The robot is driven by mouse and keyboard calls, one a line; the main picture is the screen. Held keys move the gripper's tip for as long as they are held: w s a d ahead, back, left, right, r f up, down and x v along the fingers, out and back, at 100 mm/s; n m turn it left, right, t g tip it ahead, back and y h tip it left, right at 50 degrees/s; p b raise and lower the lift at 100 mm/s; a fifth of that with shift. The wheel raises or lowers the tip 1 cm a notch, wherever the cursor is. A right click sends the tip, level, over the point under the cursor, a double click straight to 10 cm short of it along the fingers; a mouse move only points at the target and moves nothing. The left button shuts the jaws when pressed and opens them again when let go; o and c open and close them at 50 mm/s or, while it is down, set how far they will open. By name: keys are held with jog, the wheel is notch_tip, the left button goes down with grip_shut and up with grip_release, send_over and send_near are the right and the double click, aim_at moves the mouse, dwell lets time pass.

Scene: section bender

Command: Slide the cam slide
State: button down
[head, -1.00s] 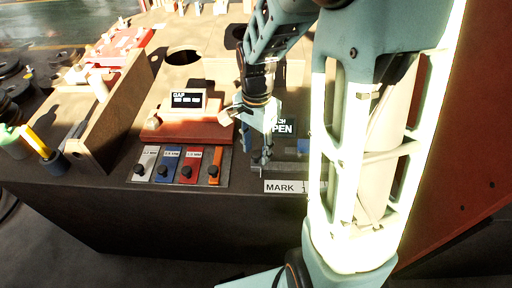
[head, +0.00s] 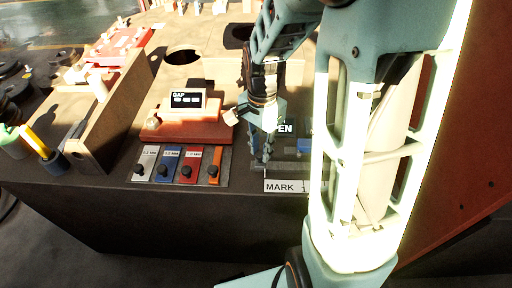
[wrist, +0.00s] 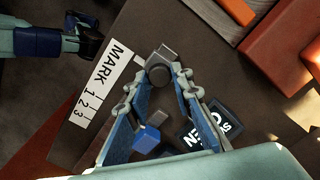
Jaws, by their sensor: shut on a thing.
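I take this knob to be the cam slide's. It is close to the white plate (wrist: 100,82) labelled MARK with numbers 1, 2, 3. In the head view, my gripper (head: 259,153) points down at the bench's front edge, behind the MARK label (head: 283,186). There the knob is hidden by my gripper, and my forearm covers the plate's right end.
A dark display (head: 285,127) ending in "EN" stands behind my gripper. A blue block (wrist: 147,138) lies between my fingers in the wrist view. Left are a red base with a GAP display (head: 187,100) and several coloured gauge tabs (head: 189,164). A wooden upright (head: 118,115) stands further left.

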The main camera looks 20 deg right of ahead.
jog(key=s+d, duration=0.1)
jog(key=d, duration=0.4)
jog(key=s+d, duration=0.2)
jog(key=d, duration=0.3)
jog(key=s+d, duration=0.2)
jog(key=d, duration=0.4)
jog(key=shift+s+p, duration=0.1)
jog(key=shift+p, duration=0.2)
jog(key=c, duration=1.7)
grip_release()
jog(key=shift+r, duration=0.1)
notch_tip(320, 180, up, 12)
jog(key=shift+f, duration=0.1)
